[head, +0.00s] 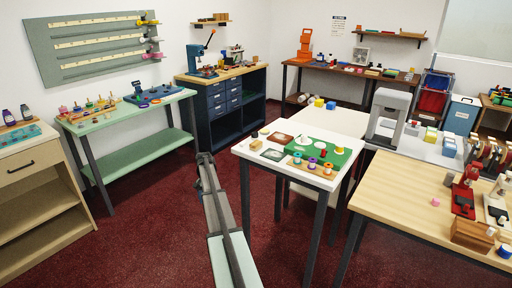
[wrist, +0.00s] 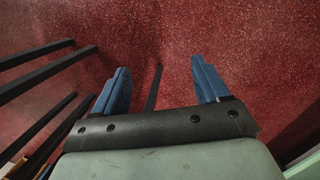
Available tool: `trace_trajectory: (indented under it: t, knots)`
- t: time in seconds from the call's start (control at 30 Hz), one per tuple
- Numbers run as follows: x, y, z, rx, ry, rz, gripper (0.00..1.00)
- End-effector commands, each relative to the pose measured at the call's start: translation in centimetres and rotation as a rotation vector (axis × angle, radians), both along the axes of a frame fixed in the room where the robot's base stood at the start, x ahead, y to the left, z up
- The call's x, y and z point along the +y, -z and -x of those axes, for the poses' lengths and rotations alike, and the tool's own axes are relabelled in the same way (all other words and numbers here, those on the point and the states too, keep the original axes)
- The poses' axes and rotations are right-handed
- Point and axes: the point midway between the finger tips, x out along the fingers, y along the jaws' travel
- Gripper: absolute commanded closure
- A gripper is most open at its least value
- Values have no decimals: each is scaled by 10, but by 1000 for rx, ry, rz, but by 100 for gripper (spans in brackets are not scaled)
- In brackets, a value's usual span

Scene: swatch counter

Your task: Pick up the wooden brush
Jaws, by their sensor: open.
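I cannot pick out the wooden brush for certain in either view. A small tan wooden piece (head: 296,158) lies on the white table (head: 258,170), too small to identify. In the wrist view my gripper (wrist: 158,80) is open, its two blue fingers wide apart with nothing between them. Below it is only red floor and dark table legs. In the head view my arm reaches up the middle, left of the white table and apart from it.
A pale wood table (head: 400,195) with a brown wooden block (head: 473,234) stands at right, a green bench (head: 105,128) at left. Red floor (head: 150,230) lies clear between.

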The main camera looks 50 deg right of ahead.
Motion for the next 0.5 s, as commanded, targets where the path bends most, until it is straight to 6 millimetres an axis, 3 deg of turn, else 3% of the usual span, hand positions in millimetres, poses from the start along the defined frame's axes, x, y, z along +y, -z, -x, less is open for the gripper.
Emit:
trace_trajectory:
  t: [0.03, 0.1, 0.27, 0.5]
  knots:
    - [-32, -24, -7, -12, 37, 12, 26]
    - [-67, -54, -8, -25, 86, 26, 26]
    - [-143, -128, -2, -52, 196, 58, 26]
    - [-244, -242, 25, -89, 352, 104, 26]
